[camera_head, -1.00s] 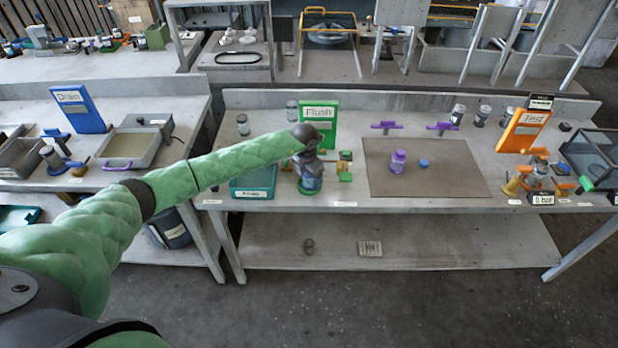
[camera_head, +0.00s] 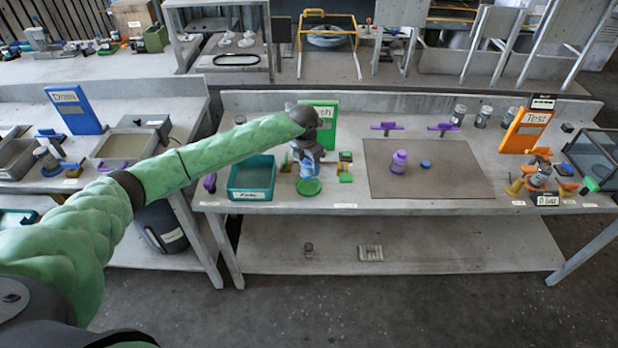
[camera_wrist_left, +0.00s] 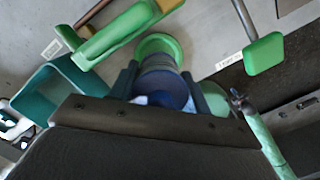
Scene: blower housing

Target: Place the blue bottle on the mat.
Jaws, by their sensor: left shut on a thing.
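The blue bottle (camera_head: 309,168) is in my left gripper (camera_head: 307,150), whose arm reaches in from the left. In the left wrist view the bottle (camera_wrist_left: 165,86) sits between the two dark fingers, which are shut on it. A green round dish (camera_head: 310,187) lies below and just in front of the bottle. The gripper hides the bottle's upper part in the head view. The brown mat (camera_head: 450,184) lies to the right on the same table, apart from the bottle. My right gripper is not in view.
A purple bottle (camera_head: 399,162) and a small blue cap (camera_head: 425,163) stand on the mat; its right part is bare. A teal tray (camera_head: 251,195) is left of the gripper. A green sign (camera_head: 327,124) stands behind, and small green blocks (camera_head: 345,170) lie between bottle and mat.

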